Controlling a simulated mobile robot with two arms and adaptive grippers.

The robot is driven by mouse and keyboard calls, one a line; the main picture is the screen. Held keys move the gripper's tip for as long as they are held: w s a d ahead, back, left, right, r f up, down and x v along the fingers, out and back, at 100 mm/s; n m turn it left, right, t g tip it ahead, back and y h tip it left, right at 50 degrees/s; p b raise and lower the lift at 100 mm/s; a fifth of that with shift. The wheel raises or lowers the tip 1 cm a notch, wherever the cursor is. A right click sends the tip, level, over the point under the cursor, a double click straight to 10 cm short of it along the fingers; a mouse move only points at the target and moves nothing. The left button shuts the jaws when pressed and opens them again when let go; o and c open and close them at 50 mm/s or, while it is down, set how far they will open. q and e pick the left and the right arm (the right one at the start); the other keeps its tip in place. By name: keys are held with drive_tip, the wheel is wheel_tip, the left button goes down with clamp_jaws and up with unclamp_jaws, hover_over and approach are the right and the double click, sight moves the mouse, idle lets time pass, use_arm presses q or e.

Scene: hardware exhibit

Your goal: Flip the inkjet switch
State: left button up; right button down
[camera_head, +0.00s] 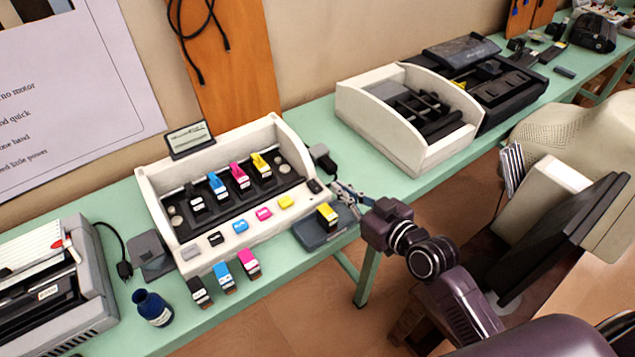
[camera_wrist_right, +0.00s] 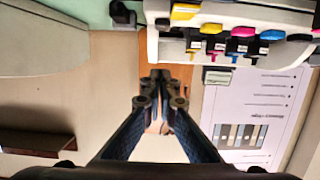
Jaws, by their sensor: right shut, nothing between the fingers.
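The inkjet exhibit is a white open-fronted box (camera_head: 160,203) with black, cyan, magenta and yellow cartridges in a dark tray. A small black part that looks like the switch (camera_head: 315,186) sits at its right front corner; whether it is on or off cannot be told. My right gripper (camera_head: 338,188) is shut and empty, just right of that corner, apart from the switch as far as I can tell. In the right wrist view its fingertips (camera_wrist_right: 161,80) meet, and the white box (camera_wrist_right: 220,14) is at the upper right. My left gripper is not in view.
A black plug-like block (camera_head: 323,157) stands beside the box's right wall. A yellow cartridge (camera_head: 327,214) rests on a dark pad in front. Several loose cartridges (camera_head: 222,274) and a blue bottle (camera_head: 152,307) line the green table's front.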

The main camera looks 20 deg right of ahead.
drive_tip(key=p, duration=0.2)
hover_over(318, 188)
wheel_tip(318, 188, down, 2)
drive_tip(key=shift+w+a+f, duration=0.1)
drive_tip(key=shift+f, duration=0.05)
wheel_tip(318, 188, down, 3)
drive_tip(key=shift+b, duration=0.35)
drive_tip(key=shift+f, duration=0.6)
